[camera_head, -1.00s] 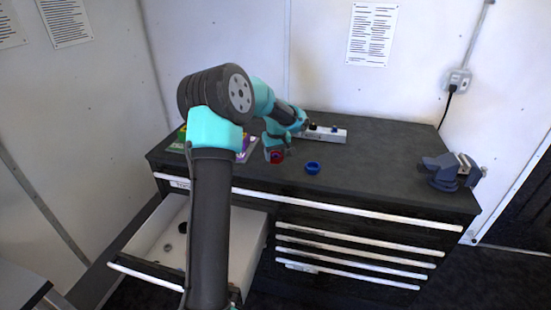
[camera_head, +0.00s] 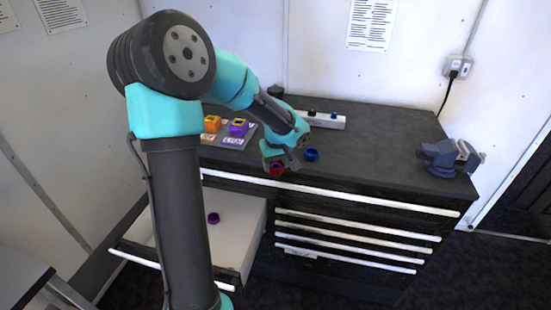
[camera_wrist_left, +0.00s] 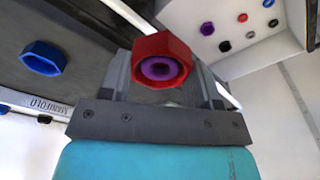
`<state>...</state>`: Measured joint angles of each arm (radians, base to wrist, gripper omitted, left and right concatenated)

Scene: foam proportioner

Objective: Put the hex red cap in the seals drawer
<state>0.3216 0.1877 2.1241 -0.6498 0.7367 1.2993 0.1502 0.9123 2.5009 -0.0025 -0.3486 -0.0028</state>
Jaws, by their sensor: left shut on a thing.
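The red hex cap (camera_head: 277,169) is in my left gripper (camera_head: 274,160), by the cabinet top's front edge, above the open drawer's back right part. In the left wrist view the red cap (camera_wrist_left: 177,48) sits between the fingers (camera_wrist_left: 160,80), its ring opening facing the camera with purple showing inside. The open drawer (camera_head: 240,232) has pale inside walls and a purple cap (camera_head: 213,218) in it; my left arm hides part of it. The wrist view shows the drawer (camera_wrist_left: 288,38) holding several small coloured caps. I cannot read its label. My right gripper is out of view.
A blue cap (camera_head: 312,155) stands on the cabinet top (camera_head: 380,160), right of the gripper. A board (camera_head: 236,142) with orange and purple pieces lies behind. Several closed drawers are below.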

